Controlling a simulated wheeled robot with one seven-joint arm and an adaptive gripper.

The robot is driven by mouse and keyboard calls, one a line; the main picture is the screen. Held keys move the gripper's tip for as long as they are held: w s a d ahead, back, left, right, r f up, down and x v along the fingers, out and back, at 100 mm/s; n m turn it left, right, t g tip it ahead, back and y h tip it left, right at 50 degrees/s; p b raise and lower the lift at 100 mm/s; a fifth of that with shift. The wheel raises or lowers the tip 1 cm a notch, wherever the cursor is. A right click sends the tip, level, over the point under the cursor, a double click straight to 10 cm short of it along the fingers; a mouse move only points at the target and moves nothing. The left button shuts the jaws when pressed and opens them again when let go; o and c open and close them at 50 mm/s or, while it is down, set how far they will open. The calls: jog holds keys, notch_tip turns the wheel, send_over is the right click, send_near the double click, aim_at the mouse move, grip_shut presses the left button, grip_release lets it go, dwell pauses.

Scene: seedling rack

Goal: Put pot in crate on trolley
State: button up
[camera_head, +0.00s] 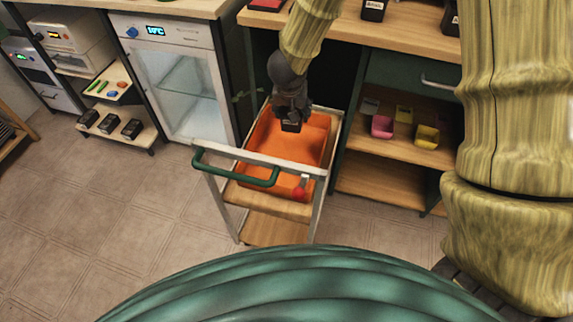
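The orange crate (262,135) sits on the top shelf of the trolley (266,203), which has a white frame and a green handle. My gripper (290,119) is over the crate, pointing down.
A wooden bench (345,27) with more black pots (373,9) stands behind the trolley. Its lower shelf holds a pink pot (382,127) and a yellow pot (427,136). A glass-door cabinet (178,85) stands at the left. The tiled floor (100,190) at left is clear.

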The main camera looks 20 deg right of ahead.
aim_at(285, 122)
jog(key=shift+m+h, duration=0.3)
jog(key=shift+m, duration=0.4)
jog(key=shift+w+a+f+b, duration=0.1)
jog(key=shift+w+f+b, duration=0.25)
jog(key=shift+f+b, duration=0.45)
jog(key=shift+w+d+f+b, duration=0.1)
jog(key=shift+w+f+b, duration=0.3)
jog(key=shift+b, duration=0.7)
jog(key=shift+w+a+f+b, duration=0.1)
jog(key=shift+w+f+b, duration=0.15)
jog(key=shift+f+b, duration=3.95)
jog(key=shift+f, duration=1.45)
jog(key=shift+f, duration=0.1)
jog(key=o, duration=1.2)
jog(key=shift+c, duration=0.2)
jog(key=shift+r+p, duration=0.3)
jog(key=shift+r, duration=0.2)
jog(key=p+v, duration=0.5)
jog(key=v, duration=0.6)
jog(key=shift+s+a+r+p, duration=0.1)
jog(key=shift+p, duration=0.2)
